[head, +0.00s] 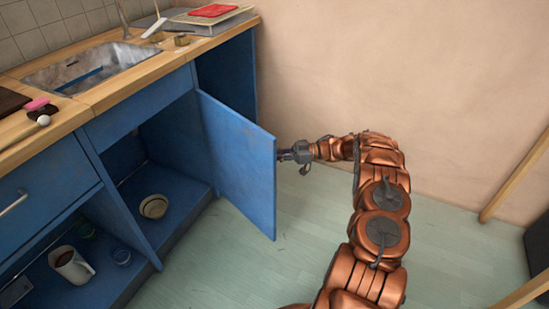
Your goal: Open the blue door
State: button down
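The blue door (240,165) of the cabinet under the counter stands swung out into the room, with the cabinet's inside showing beside it. My gripper (283,155) is at the door's outer right edge, on the side facing the wall. Its fingertips meet or pass behind that edge, and I cannot tell whether they touch the door. The door hides part of the fingertips, so their opening is not clear. No handle shows on the door face in view.
The wooden counter (90,98) holds a metal sink (90,66) and a red item (213,10) on a grey stack. Inside the cabinet are a bowl (153,206) and a white mug (71,265). The pale floor (300,232) is clear. Wooden bars (515,177) stand at right.

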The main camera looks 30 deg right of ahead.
jog(key=shift+s+d+f, duration=0.1)
jog(key=shift+s+d, duration=0.05)
jog(key=shift+d, duration=0.05)
jog(key=c, duration=1.4)
grip_release()
jog(key=shift+s, duration=0.1)
jog(key=shift+c, duration=0.2)
jog(key=shift+o, duration=1.2)
jog(key=shift+a, duration=0.1)
jog(key=v, duration=0.7)
jog(key=shift+d, duration=0.25)
jog(key=shift+c, duration=0.2)
